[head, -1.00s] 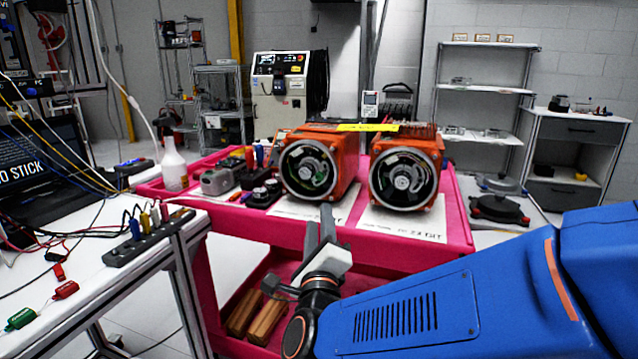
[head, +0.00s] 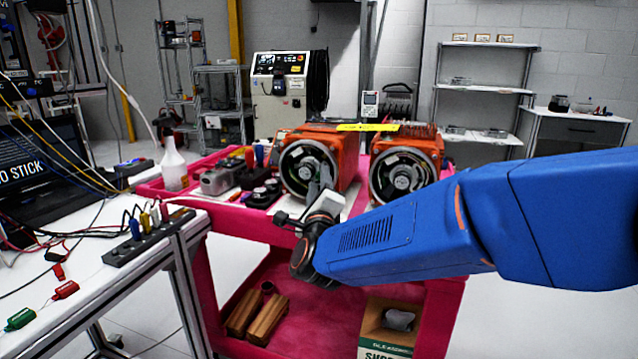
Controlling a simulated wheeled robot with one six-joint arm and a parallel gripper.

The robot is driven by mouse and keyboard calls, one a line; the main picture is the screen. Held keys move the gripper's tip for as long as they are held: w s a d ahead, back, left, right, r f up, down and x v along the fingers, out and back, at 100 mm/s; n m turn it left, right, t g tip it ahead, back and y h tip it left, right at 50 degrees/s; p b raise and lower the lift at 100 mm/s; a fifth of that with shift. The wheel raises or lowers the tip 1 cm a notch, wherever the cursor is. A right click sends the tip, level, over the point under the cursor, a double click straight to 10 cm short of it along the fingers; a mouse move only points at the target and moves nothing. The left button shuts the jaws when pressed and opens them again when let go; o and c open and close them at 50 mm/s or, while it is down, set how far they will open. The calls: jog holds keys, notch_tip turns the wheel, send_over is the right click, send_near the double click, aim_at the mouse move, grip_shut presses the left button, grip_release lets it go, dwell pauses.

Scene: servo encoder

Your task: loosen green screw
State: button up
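Two orange servo motors stand side by side on the pink cart, their round open ends facing me. The left motor (head: 342,152) shows a black ring with green parts inside its opening. The right motor (head: 405,172) has a similar ring with a pale hub. I cannot make out a green screw at this size. My gripper (head: 322,184) is raised in front of the lower right of the left motor's opening and covers part of it. Its fingers look close together, but whether they are open or shut is unclear, as is any contact with the motor.
The pink cart (head: 245,226) holds a spray bottle (head: 173,165) and small tools left of the motors. Its lower shelf has wooden blocks (head: 266,318) and a cardboard box (head: 388,330). A white bench (head: 70,262) with cables and a power strip (head: 148,239) stands at left.

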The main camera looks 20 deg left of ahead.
jog(key=shift+w, duration=0.2)
grip_shut()
jog(key=shift+n, duration=0.4)
jog(key=shift+a+r+n+g+h, duration=0.1)
jog(key=shift+r+n+g+h, duration=0.2)
jog(key=shift+n+g, duration=1.25)
jog(key=shift+r+n+g+h, duration=0.1)
jog(key=shift+n+h, duration=0.35)
jog(key=shift+n, duration=2.55)
jog(key=shift+a+r+n+g+h, duration=0.25)
jog(key=shift+n+g, duration=0.6)
jog(key=shift+n, duration=1.4)
jog(key=shift+d+f+h, duration=0.1)
jog(key=shift+d+h, duration=0.1)
jog(key=shift+h, duration=0.1)
